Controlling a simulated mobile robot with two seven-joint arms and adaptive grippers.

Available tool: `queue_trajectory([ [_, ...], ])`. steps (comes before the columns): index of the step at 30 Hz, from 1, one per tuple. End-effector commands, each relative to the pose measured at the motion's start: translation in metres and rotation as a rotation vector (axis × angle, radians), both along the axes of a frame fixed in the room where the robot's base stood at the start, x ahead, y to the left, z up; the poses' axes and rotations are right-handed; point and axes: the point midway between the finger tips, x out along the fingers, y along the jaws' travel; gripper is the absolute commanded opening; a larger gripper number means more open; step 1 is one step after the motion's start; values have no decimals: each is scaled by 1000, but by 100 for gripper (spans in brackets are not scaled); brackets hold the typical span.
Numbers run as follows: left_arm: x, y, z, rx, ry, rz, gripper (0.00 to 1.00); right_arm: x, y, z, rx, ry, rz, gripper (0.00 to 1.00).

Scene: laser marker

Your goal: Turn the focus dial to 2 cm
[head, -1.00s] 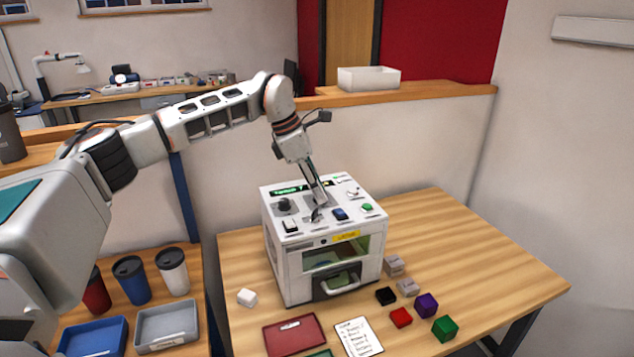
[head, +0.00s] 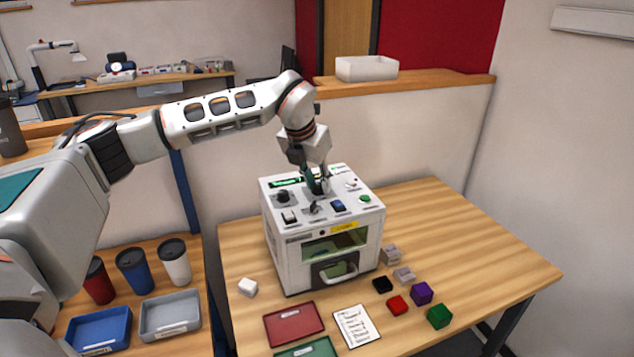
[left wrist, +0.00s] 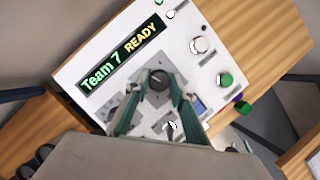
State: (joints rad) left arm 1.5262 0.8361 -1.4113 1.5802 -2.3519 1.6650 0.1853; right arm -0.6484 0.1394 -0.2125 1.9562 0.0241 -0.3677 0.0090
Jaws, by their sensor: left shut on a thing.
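The white laser marker (head: 290,255) stands on the wooden table with controls and a display on its sloped top. My left gripper (head: 318,188) points down onto the panel. In the left wrist view its fingers (left wrist: 155,90) are shut on a small dark round dial (left wrist: 158,79), one on each side. The dial's label and scale are hidden or too small to read, so its setting cannot be told. The display (left wrist: 122,58) reads "Team 7 READY". My right gripper is not in view.
Close by on the panel are a dark knob (head: 283,196), a key-like switch (head: 314,208), a blue switch (head: 338,206), a green button (head: 365,198) and a white knob (left wrist: 199,45). Several coloured blocks, a red tray (head: 293,323) and a paper card (head: 356,327) lie in front.

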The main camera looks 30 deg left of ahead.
Motion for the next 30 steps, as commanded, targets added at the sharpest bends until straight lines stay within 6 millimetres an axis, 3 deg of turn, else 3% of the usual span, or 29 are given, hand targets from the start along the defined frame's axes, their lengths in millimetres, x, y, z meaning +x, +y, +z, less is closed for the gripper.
queue_trajectory([
  [15,-1,-3,-2,1,6,396,2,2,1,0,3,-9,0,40],
  [30,-1,-3,-3,0,8,510,2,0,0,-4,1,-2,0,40],
])
